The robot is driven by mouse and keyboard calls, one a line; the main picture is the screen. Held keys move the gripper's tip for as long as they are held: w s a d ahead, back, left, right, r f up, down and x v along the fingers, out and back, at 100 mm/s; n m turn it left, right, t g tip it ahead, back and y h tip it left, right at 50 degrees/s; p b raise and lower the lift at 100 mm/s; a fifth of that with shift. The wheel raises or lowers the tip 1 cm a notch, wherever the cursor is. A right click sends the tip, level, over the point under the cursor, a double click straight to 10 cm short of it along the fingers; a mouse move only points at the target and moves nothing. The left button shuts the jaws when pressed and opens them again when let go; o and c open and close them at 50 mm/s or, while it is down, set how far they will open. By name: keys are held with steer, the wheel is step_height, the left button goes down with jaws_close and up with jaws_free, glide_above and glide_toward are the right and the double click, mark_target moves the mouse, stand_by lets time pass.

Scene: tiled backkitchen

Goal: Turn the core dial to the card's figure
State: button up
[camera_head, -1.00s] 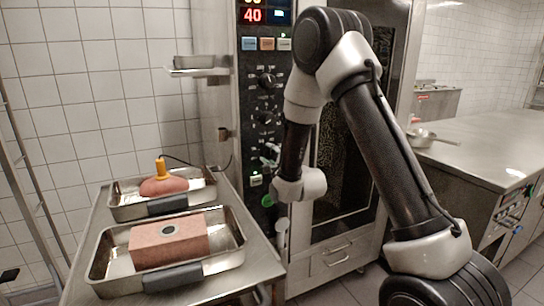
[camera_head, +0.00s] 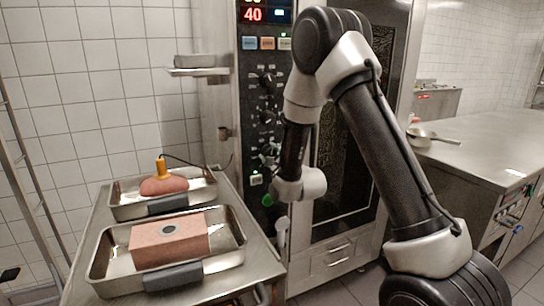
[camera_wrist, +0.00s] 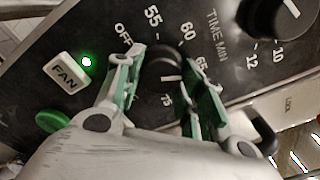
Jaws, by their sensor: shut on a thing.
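The core dial (camera_wrist: 160,62) is a dark round knob on the black oven panel, ringed in the wrist view by OFF, 55, 60, 65 and 75. A short white mark shows on its lower part; the figure it points to is unclear. My gripper (camera_wrist: 162,84) has its green-lined fingers on either side of the knob, shut on it. One finger covers part of the scale. In the head view my gripper (camera_head: 270,156) is at the panel's lower part and hides the dial. No card with a readable figure shows in either view.
A steel table at left bears a tray (camera_head: 98,275) with a brown block and another with probed meat (camera_head: 165,186). A steel counter (camera_head: 480,145) stands at right.

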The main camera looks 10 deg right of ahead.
steer(key=o, duration=1)
steer(key=s, duration=0.2)
steer(key=s+d, duration=0.1)
steer(key=s, duration=0.4)
steer(key=shift+s+d, duration=0.15)
steer(key=shift+d, duration=0.1)
